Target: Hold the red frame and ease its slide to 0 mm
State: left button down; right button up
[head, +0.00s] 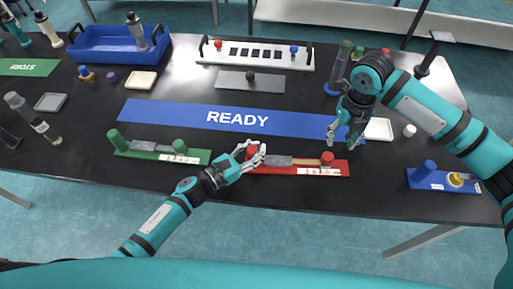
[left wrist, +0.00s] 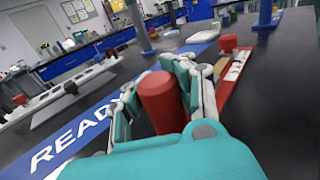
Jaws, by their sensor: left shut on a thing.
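The red frame (head: 285,171) lies near the front edge of the table, with a red post at each end, a grey slide (head: 278,160) between them and a white scale strip (head: 320,172). My left gripper (head: 254,154) is shut around the left red post; in the left wrist view this post (left wrist: 160,100) stands between the fingers. The right red post (head: 327,158) is free, and a tan stretch lies between it and the grey slide. The exact scale reading is too small to read. My right gripper (head: 342,141) is open and empty above the blue READY strip.
A similar green frame (head: 195,157) lies left of the red one, and a blue fixture (head: 440,184) at the right. The READY strip (head: 180,113) runs behind. A white rack (head: 230,53), grey plate (head: 225,82) and blue tray (head: 95,50) stand farther back.

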aim_at(326, 153)
jog(key=shift+o, duration=0.2)
jog(key=o, duration=0.3)
jog(key=shift+o, duration=0.2)
jog(key=f+m, duration=0.3)
jog(key=w+a+f+m, duration=0.1)
jog(key=f+m, duration=0.2)
jog(key=w+f+m, duration=0.1)
jog(key=f+m, duration=0.2)
jog(key=f, duration=0.1)
jog(key=shift+a, duration=0.2)
dwell(0.3)
grip_shut()
dwell(0.3)
